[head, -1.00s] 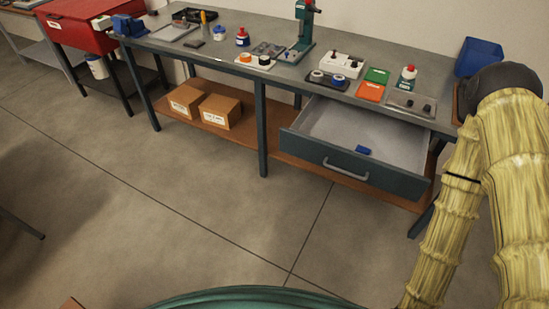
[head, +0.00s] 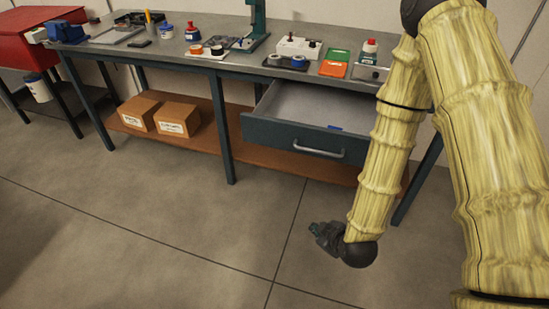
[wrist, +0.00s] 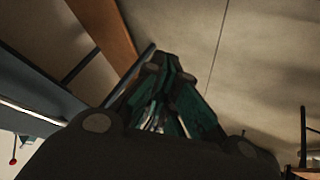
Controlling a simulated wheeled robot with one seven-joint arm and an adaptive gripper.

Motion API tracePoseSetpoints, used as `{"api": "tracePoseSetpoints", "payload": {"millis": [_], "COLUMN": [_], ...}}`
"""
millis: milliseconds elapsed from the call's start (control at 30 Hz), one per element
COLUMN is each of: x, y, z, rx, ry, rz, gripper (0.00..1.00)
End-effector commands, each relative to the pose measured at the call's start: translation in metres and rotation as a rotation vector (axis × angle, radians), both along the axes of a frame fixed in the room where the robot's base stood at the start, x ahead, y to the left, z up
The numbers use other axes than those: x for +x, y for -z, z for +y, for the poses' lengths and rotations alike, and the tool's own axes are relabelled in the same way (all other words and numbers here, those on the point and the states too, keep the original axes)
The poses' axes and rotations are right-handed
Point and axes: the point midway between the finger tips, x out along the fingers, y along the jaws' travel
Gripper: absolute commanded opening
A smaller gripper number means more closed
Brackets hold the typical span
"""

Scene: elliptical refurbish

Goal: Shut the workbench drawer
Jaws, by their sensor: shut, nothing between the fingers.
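The workbench drawer (head: 270,133) is pulled open under the right part of the workbench (head: 352,72). It has a dark blue-grey front and a light handle (head: 318,150). A small blue item (head: 335,128) shows inside near the front, and my arm covers the drawer's right end in the head view. My gripper (head: 318,236) is below and in front of the drawer, apart from it, over the floor. In the wrist view my gripper (wrist: 168,70) has its fingers together with nothing held.
Two cardboard boxes (head: 177,118) stand on the orange-brown lower shelf (head: 250,160). Tools and small parts, with a drill-press-like stand (head: 258,18), cover the bench top. A red cabinet (head: 25,40) stands at the left. The floor in front is clear.

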Motion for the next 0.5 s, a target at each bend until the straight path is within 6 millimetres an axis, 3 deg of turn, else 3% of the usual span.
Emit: {"api": "tracePoseSetpoints", "payload": {"millis": [33, 167, 500], "x": [0.015, 0.047, 0.110], "y": [0.008, -0.004, -0.051], "z": [0.007, 0.024, 0.066], "rx": [-0.018, -0.083, -0.303], "ry": [-0.046, -0.162, -0.400], "rz": [-0.063, -0.228, -0.674], "gripper": [0.00, 0.00, 0.00]}}
